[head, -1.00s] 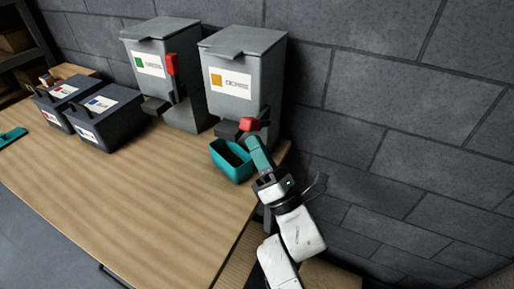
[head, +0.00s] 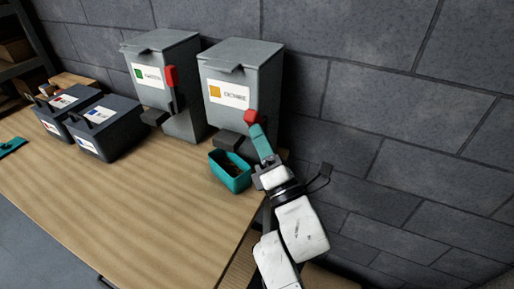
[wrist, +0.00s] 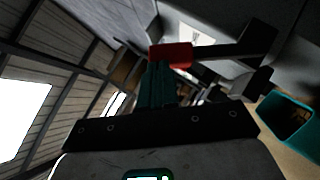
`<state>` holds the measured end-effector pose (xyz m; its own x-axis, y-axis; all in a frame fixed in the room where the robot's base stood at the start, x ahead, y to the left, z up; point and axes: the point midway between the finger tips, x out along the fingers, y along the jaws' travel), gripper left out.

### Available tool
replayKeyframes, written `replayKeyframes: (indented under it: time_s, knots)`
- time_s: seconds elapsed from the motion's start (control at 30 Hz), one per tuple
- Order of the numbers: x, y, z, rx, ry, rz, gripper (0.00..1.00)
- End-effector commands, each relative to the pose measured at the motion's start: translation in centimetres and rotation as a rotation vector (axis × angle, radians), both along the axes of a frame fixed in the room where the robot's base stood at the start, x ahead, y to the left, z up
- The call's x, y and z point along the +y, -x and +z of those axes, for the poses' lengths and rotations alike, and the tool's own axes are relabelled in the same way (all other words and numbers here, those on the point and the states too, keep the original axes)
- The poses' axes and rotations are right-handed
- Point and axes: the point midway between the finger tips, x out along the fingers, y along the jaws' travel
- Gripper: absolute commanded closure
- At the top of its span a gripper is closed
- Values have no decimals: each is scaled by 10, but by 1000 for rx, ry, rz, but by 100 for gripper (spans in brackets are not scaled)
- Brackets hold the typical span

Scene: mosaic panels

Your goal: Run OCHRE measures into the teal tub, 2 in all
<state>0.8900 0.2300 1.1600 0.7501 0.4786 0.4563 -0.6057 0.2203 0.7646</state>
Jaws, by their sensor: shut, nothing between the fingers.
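The ochre hopper (head: 245,75) is a grey bin with an orange square on its label. Its red-ended lever (head: 251,117) is partly raised in front. The teal tub (head: 224,179) stands upright on the bench under the hopper's dark spout (head: 228,140), with some brownish material inside. My gripper (head: 256,130) is shut and empty, its teal fingers pointing up with the tips at the lever's red end. In the wrist view the fingers (wrist: 161,75) reach the red end (wrist: 171,54), and the teal tub (wrist: 287,118) is at right. Exact contact is hard to tell.
A second grey hopper (head: 182,100) with a green label and red lever stands to the left. Two dark bins (head: 112,132) with labels stand further left. A teal object (head: 11,146) lies at the far left. The bench front (head: 130,200) is clear; a block wall is behind.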

Motion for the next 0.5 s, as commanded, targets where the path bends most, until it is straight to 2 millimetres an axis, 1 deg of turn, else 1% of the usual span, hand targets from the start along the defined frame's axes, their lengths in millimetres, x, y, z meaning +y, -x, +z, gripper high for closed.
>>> replayKeyframes:
  time_s: [0.03,0.3,0.5]
  knots:
    - [-2,-4,6,-4,1,-2,100]
    - [-9,-25,27,-5,2,-2,100]
    - [-14,-40,36,-5,3,1,100]
